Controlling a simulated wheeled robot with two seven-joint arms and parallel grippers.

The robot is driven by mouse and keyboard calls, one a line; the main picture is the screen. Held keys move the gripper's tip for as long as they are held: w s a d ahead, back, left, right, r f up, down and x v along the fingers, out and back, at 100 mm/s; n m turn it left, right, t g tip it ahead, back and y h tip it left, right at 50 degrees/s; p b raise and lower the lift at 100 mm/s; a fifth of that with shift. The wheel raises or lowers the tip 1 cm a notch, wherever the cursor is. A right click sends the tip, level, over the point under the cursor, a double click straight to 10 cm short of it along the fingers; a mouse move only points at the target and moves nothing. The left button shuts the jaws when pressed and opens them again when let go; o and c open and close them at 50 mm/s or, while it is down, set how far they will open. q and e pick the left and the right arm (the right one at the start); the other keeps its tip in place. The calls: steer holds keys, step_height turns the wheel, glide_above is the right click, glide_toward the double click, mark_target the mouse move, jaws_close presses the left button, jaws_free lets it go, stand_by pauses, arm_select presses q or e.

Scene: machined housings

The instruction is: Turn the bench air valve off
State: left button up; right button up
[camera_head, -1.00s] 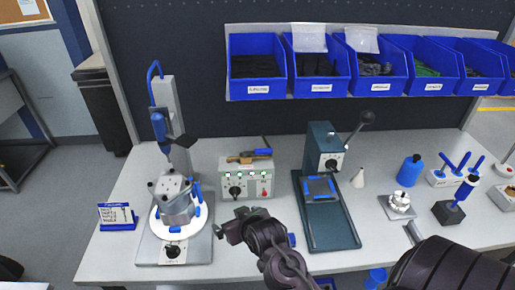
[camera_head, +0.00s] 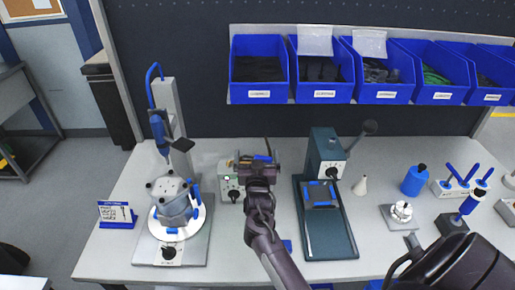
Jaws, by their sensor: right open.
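The bench air valve (camera_head: 263,157), a brass-coloured body with a blue lever, sits on top of a pale green-grey control box (camera_head: 229,182) near the back of the bench. Only part of the blue lever shows; my right gripper covers most of the valve and of the box front. My right gripper (camera_head: 254,162) is open and is at the valve in the picture. I cannot tell whether its fingers touch the lever. My left gripper is not in view.
A fixture with a metal housing (camera_head: 173,205) stands to the left, beside a small sign (camera_head: 117,214). A dark green press (camera_head: 325,155) stands close on the right. Blue bins (camera_head: 259,93) hang above the back. A blue bottle (camera_head: 414,182) is farther right.

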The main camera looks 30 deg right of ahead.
steer(key=w+d, duration=0.1)
steer(key=w+d+f, duration=0.1)
steer(key=w, duration=0.1)
steer(key=shift+f, duration=0.15)
steer(key=shift+w+d, duration=0.1)
steer(key=shift+d, duration=0.3)
steer(key=shift+a, duration=0.15)
steer(key=c, duration=1.1)
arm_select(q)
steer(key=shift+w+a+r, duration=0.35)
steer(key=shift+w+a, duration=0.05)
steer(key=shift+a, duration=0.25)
